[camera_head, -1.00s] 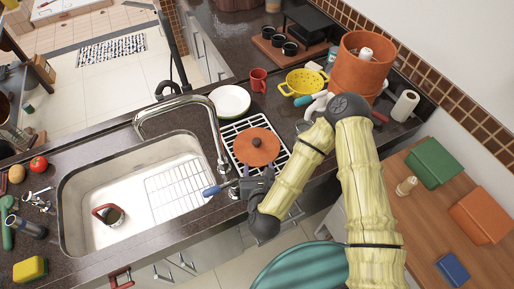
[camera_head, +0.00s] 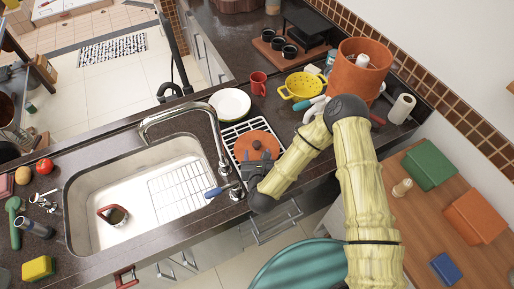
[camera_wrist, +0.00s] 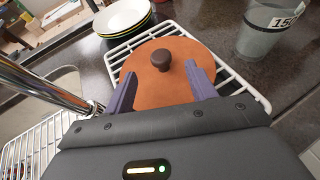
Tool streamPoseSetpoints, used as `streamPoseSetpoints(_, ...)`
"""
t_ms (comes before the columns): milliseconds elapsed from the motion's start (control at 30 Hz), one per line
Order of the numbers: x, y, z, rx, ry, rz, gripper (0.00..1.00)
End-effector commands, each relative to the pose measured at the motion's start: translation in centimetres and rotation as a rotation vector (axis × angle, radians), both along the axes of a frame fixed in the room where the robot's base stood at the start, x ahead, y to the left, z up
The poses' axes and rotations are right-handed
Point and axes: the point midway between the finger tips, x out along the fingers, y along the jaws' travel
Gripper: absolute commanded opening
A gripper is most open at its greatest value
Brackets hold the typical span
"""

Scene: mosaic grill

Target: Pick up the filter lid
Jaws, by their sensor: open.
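The filter lid looks to be the round orange-brown lid (camera_head: 255,146) with a dark brown knob, lying on a white wire rack (camera_head: 235,132) right of the sink. In the wrist view the lid (camera_wrist: 172,85) lies ahead of my gripper, and its knob (camera_wrist: 161,59) stands just beyond the fingertips. My gripper (camera_head: 257,158) is over the near part of the lid. In the wrist view its two purple fingers (camera_wrist: 160,80) are spread apart with nothing between them but the lid's surface below. I cannot tell whether they touch the lid.
The curved faucet (camera_head: 185,110) and sink (camera_head: 85,205) are to the left. White plates (camera_head: 230,103) stand behind the rack. A yellow colander (camera_head: 302,84), a red mug (camera_head: 258,82) and a large terracotta pot (camera_head: 350,80) are behind and right. A grey cup (camera_wrist: 265,35) stands near the rack.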

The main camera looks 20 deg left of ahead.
Motion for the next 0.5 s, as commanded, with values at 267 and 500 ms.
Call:
streamPoseSetpoints(267, 2.8, 1.4, -0.6, 0.000, -0.004, 0.001, 0.56)
streamPoseSetpoints(500, 4.0, 2.0, -1.6, 0.001, -0.001, 0.001, 0.56)
